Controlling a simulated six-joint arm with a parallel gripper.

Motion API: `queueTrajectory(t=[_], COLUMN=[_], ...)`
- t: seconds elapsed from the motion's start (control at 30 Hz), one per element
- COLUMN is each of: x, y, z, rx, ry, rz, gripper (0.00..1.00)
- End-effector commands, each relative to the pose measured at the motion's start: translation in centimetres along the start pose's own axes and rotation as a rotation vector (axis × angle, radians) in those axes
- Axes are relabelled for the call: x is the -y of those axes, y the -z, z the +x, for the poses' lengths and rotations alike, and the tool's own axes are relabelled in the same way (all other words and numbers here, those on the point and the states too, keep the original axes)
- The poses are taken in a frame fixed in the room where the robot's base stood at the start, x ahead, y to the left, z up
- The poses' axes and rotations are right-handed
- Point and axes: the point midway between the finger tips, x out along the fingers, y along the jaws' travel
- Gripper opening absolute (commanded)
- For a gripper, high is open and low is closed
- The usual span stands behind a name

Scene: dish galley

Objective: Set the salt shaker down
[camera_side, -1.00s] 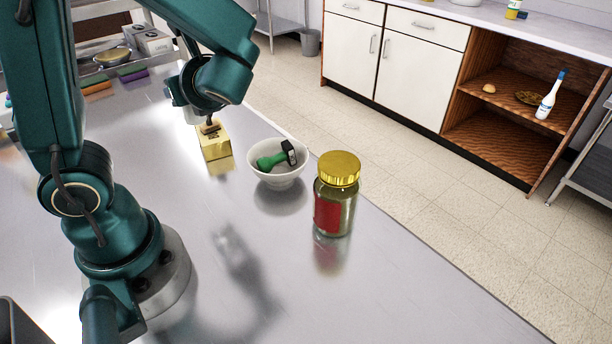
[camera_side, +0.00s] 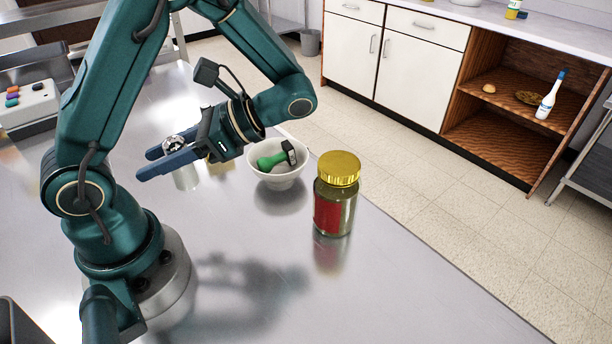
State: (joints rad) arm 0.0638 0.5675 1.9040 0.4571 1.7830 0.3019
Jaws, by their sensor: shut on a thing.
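The salt shaker (camera_side: 187,180) has a shiny metal top and a pale, see-through body. My gripper (camera_side: 150,163) has blue fingers and lies nearly level, pointing left. Its fingers are shut around the shaker, with the top showing above them and the body below. The shaker looks upright. I cannot tell whether its base touches the steel table (camera_side: 400,285) or hangs just above it.
A white bowl (camera_side: 281,182) holding a green-handled tool (camera_side: 272,160) stands right of my gripper. A yellow box (camera_side: 222,161) is mostly hidden behind my gripper. A button box (camera_side: 28,104) sits at left. The front table is clear.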

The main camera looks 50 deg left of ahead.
Motion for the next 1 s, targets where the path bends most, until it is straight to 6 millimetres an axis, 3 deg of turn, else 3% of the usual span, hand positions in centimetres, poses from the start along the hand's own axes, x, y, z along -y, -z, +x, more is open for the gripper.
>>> queueTrajectory(t=[0.17,0.4,0.6,0.83,1.0], x=[-4.9,-9.4,-10.4,-10.0,-10.1], y=[1.1,1.5,1.1,0.4,3.0], z=[-2.4,-8.6,-13.8,-17.8,-16.6], rx=[0.000,-0.006,-0.008,-0.008,0.002], ry=[-0.408,-0.916,-1.218,-1.424,-1.418], rz=[-0.166,-0.377,-0.501,-0.586,-0.586], gripper=[0.00,0.00,0.00,0.00,0.00])
